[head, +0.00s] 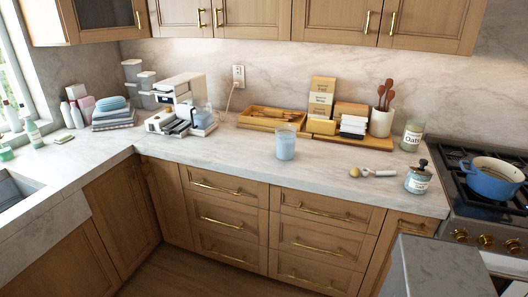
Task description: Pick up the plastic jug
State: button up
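A light blue, translucent jug (286,143) stands upright on the marble counter in the head view, near the middle and close to the front edge. It looks plastic, and I cannot make out a handle. Nothing touches it, and its near side is unobstructed. My gripper is not in view.
Bare counter (240,155) surrounds the jug. A wooden tray (262,118) and stacked boxes (320,98) stand behind it. A grey block-like surface (440,268) fills the lower right.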

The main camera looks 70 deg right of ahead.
aim_at(285, 134)
jog(key=z, duration=0.05)
jog(key=i, duration=1.3)
jog(key=u, duration=0.1)
jog(key=k, duration=0.1)
jog(key=z, duration=1.5)
